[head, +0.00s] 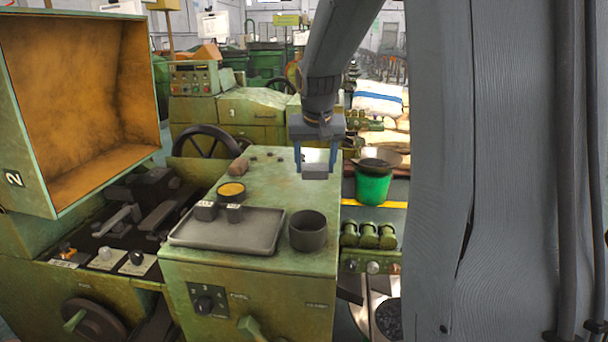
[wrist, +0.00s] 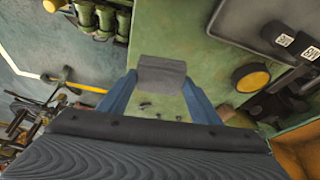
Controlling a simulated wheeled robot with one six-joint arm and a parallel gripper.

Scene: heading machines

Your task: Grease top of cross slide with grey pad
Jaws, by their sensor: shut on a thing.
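My gripper (head: 316,160) hangs above the back right of the green machine top, its blue fingers shut on a grey pad (head: 315,173). In the wrist view the grey pad (wrist: 162,74) sits between the fingertips, clear of the surface below. A dark round tin of yellow grease (head: 231,190) stands on the machine top, left of my gripper; it also shows in the wrist view (wrist: 251,78). Dark metal slide parts (head: 160,215) lie in the machine bed at left, under the raised guard; I cannot tell which is the cross slide.
A grey tray (head: 225,236) holds two small labelled blocks (head: 206,211). A dark cup (head: 308,230) stands right of it, and a brown lump (head: 239,167) lies behind the tin. The open orange-lined guard (head: 80,95) overhangs the left. A green bucket (head: 373,185) stands at right.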

